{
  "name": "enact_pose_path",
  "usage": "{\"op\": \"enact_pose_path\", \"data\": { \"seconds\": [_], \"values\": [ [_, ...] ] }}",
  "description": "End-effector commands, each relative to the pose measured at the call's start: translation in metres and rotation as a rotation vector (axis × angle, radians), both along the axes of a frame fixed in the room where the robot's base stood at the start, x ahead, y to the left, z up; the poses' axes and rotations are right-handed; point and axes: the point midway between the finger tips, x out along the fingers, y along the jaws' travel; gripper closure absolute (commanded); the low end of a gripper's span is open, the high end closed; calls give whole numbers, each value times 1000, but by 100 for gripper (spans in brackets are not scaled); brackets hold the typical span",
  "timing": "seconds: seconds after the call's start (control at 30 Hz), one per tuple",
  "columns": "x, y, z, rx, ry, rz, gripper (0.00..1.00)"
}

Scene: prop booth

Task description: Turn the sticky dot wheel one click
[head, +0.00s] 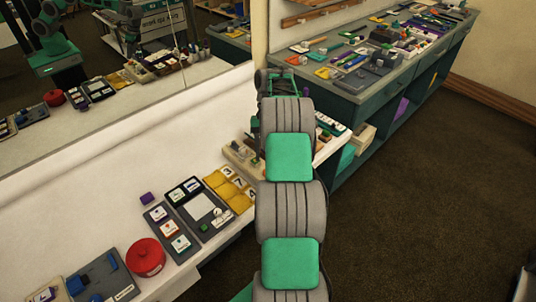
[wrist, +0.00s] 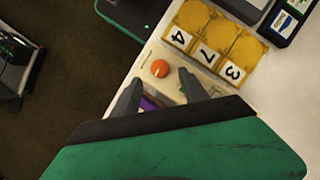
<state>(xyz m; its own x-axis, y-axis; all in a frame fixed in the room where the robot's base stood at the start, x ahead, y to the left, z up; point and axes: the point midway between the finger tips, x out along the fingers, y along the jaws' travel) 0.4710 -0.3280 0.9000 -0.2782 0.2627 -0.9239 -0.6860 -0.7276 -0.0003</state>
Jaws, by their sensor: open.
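In the wrist view, my gripper (wrist: 159,78) is open, its two dark fingers apart over a pale board (wrist: 207,79). A round orange-red knob (wrist: 160,68) sits on the board at about the fingertips; I cannot tell whether they touch it. Beside the board is a yellow unit (wrist: 205,26) with white number plates reading 4, 7 and 3. No sticky dot is readable, so I cannot tell which part is the sticky dot wheel. The head view shows the yellow unit (head: 222,180) and the pale board (head: 237,158) left of my arm, which hides my gripper.
A white counter (head: 125,204) runs along a mirror, holding grey panels (head: 203,208), a red round pot (head: 146,257) and a small purple block (head: 147,198). A dark green bench (head: 345,98) full of small items stands behind. Brown floor at right is clear.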

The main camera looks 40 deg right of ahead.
Motion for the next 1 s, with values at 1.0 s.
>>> {"op": "enact_pose_path", "data": {
  "seconds": [1.0],
  "values": [
    [40,97,127,-70,-176,169,48]
  ]
}}
